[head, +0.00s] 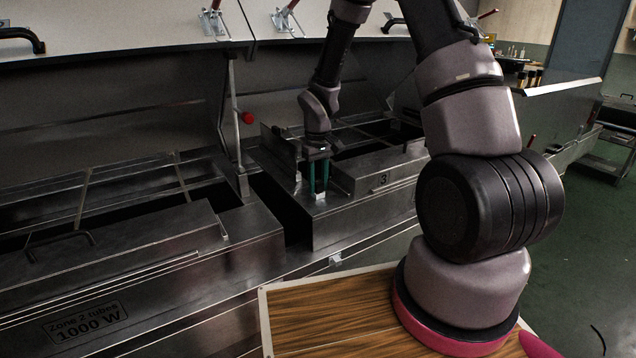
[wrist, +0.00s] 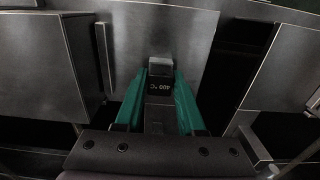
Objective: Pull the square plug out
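The square plug (wrist: 160,65) is a small grey block, standing in front of a dark face marked "400 °C" in the wrist view. In the head view it shows as a small pale square (head: 320,196) on the metal top of the dryer section. My gripper (head: 318,190) points down at it, its two green fingers apart. In the wrist view the fingers (wrist: 161,78) lie along the plug's left and right sides, very close to it. I cannot tell whether they press on it. The plug's lower part is hidden.
A raised metal plate (head: 279,155) stands left of my gripper, and a box marked 3 (head: 378,180) is to the right. A dark gap separates this section from the Zone 2 section (head: 130,270). A red knob (head: 247,118) is behind. A wooden board (head: 335,310) lies in front.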

